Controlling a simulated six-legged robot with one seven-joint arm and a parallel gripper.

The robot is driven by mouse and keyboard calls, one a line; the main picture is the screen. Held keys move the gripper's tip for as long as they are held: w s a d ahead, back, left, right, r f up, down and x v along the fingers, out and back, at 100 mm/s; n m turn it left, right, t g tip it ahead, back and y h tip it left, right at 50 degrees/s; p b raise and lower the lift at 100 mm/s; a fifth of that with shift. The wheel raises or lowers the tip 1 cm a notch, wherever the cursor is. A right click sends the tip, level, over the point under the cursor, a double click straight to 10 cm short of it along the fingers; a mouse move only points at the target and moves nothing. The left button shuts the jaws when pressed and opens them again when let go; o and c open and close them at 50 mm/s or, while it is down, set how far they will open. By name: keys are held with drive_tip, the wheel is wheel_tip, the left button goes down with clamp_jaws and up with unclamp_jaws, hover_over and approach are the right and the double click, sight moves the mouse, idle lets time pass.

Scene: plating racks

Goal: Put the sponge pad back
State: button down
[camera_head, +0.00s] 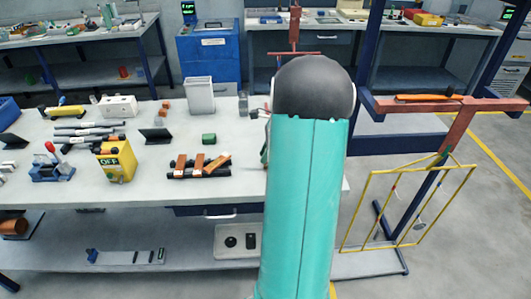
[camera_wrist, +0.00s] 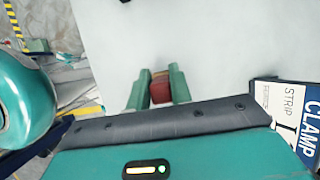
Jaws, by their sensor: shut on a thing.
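In the head view my teal arm covers the gripper and the pad.
A box marked CLAMP STRIP (camera_wrist: 290,115) is at the right of the wrist view. The workbench (camera_head: 75,190) holds a yellow box (camera_head: 117,160), a pale bin (camera_head: 199,95), a small green block (camera_head: 208,139) and brown-handled tools (camera_head: 200,165). A yellow frame (camera_head: 408,205) hangs at right.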

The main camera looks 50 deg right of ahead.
drive_tip(key=shift+f, duration=0.2)
drive_tip(key=c, duration=1.3)
unclamp_jaws()
drive_tip(key=shift+o, duration=0.2)
drive_tip(key=shift+r, duration=0.1)
drive_tip(key=v, duration=1.2)
drive_tip(key=w+a+r+n+h, duration=0.15)
drive_tip(key=a+r+n, duration=0.4)
drive_tip(key=a, duration=0.75)
drive_tip(key=w+a+r+n+h, duration=0.1)
drive_tip(key=w+a+r+n, duration=0.15)
drive_tip(key=a+n, duration=0.8)
drive_tip(key=s+a+f+n+t, duration=0.1)
drive_tip(key=s+a+n, duration=0.3)
drive_tip(key=a, duration=0.6)
drive_tip(key=s+a+f+n+t, duration=0.1)
drive_tip(key=s+a+n, duration=0.3)
drive_tip(key=a+n, duration=0.3)
drive_tip(key=a, duration=0.3)
drive_tip(key=shift+s+a+f+n, duration=0.2)
drive_tip(key=shift+s+f+n, duration=0.05)
drive_tip(key=shift+s+n, duration=0.15)
drive_tip(key=shift+h, duration=0.25)
